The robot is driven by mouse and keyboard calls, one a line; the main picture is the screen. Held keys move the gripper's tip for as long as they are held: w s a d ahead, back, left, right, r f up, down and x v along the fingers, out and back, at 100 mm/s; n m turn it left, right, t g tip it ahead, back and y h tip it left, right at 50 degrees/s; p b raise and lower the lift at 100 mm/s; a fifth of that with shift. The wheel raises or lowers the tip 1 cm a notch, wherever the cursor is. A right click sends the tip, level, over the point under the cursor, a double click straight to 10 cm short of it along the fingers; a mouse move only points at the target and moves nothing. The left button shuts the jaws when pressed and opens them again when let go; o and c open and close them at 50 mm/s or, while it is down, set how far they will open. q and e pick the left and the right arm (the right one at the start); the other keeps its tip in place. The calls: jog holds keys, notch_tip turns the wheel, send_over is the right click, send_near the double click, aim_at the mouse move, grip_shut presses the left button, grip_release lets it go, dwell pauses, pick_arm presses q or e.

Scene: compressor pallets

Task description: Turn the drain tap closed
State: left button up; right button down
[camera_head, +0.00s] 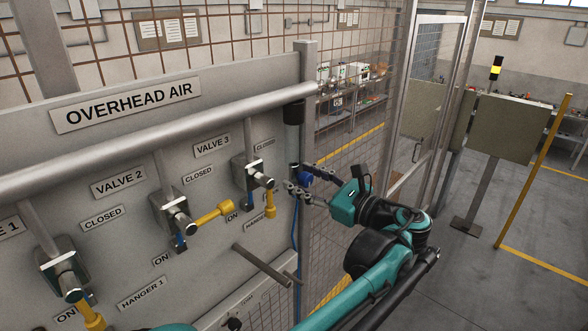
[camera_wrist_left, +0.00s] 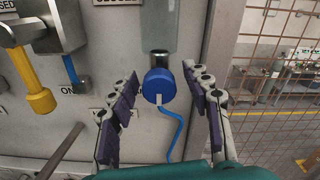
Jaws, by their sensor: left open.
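The drain tap is a round blue knob (camera_wrist_left: 159,86) with a white mark on its lower front, under a grey pipe fitting. In the head view the blue knob (camera_head: 305,177) shows small at the right edge of the panel, partly hidden by my fingers. My left gripper (camera_head: 299,180) is open, its fingers pointing at the panel's edge. In the left wrist view the knob lies between the spread fingers of my left gripper (camera_wrist_left: 165,84), with a visible gap on both sides. I cannot tell how far the fingertips reach along it. My right gripper is not in view.
Valve 3's yellow handle (camera_head: 270,203) hangs just left of my gripper; Valve 2's yellow handle (camera_head: 213,213) is farther left. A blue hose (camera_wrist_left: 173,134) runs down below the knob. A grey bar (camera_head: 262,265) juts out below. Mesh fencing (camera_head: 345,165) stands to the right.

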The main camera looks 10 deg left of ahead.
pick_arm(q)
jog(key=shift+x, duration=1.2)
grip_shut()
